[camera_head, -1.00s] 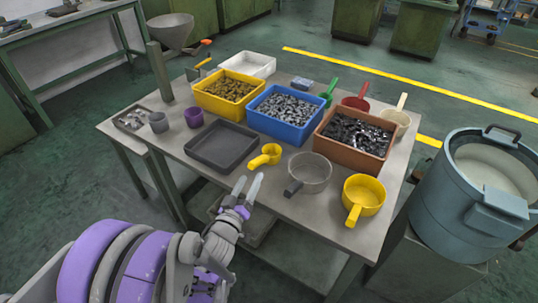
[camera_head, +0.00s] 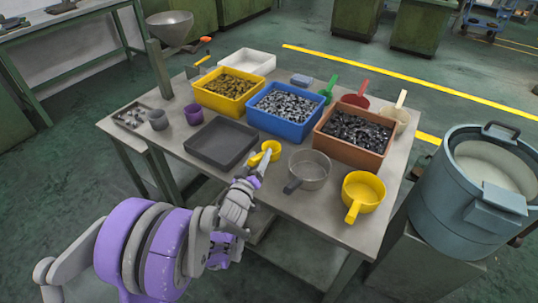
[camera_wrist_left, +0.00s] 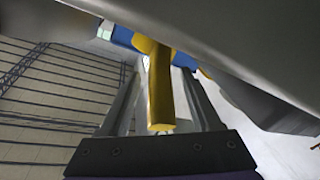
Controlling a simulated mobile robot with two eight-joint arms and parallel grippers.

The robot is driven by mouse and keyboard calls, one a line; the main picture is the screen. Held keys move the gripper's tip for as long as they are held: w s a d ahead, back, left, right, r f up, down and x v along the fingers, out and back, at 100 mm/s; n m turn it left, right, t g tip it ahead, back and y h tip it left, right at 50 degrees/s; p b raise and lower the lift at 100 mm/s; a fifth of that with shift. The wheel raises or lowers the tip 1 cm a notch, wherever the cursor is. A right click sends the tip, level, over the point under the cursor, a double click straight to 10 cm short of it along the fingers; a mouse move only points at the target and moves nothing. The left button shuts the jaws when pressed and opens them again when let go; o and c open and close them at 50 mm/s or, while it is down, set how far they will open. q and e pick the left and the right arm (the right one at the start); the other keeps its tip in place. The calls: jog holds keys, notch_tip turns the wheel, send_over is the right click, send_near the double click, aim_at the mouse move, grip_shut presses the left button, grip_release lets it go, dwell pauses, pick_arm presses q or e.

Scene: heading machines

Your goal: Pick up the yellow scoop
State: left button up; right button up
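The small yellow scoop (camera_head: 274,147) lies on the table between the dark grey tray and the grey pot. Its handle points toward the table's front edge. My left gripper (camera_head: 257,164) is at the handle. In the left wrist view the yellow handle (camera_wrist_left: 161,95) lies between the two fingers of my left gripper (camera_wrist_left: 164,85), with gaps on both sides, so the gripper looks open around it. The scoop's bowl is mostly cut off there by a grey shape. A larger yellow scoop (camera_head: 363,190) stands at the table's front right. My right gripper is not in view.
The dark grey tray (camera_head: 221,143) is left of the small scoop and the grey pot (camera_head: 312,170) right of it. Behind are yellow (camera_head: 226,104), blue (camera_head: 280,128) and brown (camera_head: 349,153) bins of parts. Bare tabletop lies in front of the pot.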

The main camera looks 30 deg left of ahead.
aim_at(259, 155)
pick_arm(q)
grip_shut()
dwell(0.3)
notch_tip(259, 155, up, 10)
jog(key=p, duration=0.3)
